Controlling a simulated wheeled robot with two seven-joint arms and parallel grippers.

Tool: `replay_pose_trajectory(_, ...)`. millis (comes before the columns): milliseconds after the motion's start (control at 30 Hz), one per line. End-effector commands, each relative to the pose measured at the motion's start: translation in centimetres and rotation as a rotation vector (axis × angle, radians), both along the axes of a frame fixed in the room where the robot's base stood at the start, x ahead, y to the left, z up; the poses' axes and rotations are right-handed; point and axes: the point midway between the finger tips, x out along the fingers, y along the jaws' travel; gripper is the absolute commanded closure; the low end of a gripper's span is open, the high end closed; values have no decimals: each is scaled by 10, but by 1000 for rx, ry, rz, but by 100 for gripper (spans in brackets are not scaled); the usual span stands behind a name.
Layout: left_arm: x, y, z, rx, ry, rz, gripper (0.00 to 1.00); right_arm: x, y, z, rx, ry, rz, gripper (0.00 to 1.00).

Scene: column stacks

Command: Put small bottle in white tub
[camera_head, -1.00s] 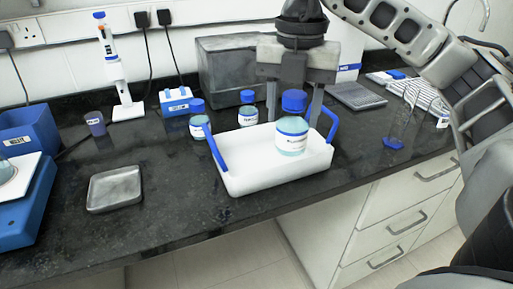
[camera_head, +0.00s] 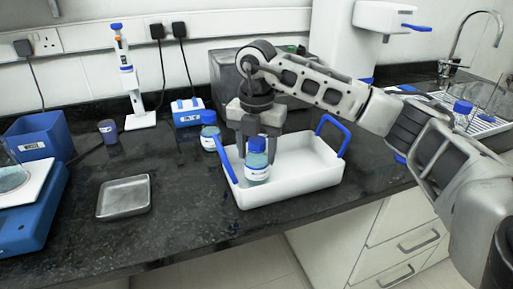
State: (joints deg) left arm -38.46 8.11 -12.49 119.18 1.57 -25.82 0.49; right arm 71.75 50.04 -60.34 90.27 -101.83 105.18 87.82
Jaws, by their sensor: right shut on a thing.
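The small bottle (camera_head: 257,172), with a blue cap, white label and pale blue liquid, is upright between the fingers of my right gripper (camera_head: 257,148). The gripper is shut on it from above. The bottle is at the left part of the white tub (camera_head: 310,188), near its left blue handle. Its lower part appears inside the tub's rim; I cannot tell whether it touches the floor. My left gripper is not in view.
Another blue-capped bottle (camera_head: 209,132) stands behind the tub's left handle. A metal tray (camera_head: 124,197) lies to the left, with a blue balance (camera_head: 35,220) beyond it. A further bottle (camera_head: 462,113) stands at the right by the sink. The counter between tray and tub is clear.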

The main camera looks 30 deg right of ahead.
Motion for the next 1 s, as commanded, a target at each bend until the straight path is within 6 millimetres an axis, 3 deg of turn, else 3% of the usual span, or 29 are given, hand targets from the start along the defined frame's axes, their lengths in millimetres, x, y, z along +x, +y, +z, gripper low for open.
replay_pose_trajectory(400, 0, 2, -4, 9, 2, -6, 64, 0, 0, -7, 0, -2, 0, 79)
replay_pose_trajectory(433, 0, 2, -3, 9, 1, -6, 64, 0, 0, -7, 0, -1, 0, 45)
replay_pose_trajectory(500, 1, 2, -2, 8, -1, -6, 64, 0, 0, -6, 0, -1, 0, 28)
replay_pose_trajectory(800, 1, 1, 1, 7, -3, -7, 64, 0, 0, -4, 0, -1, 0, 28)
replay_pose_trajectory(1000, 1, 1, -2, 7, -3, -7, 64, 1, 0, 19, 1, -7, 0, 28)
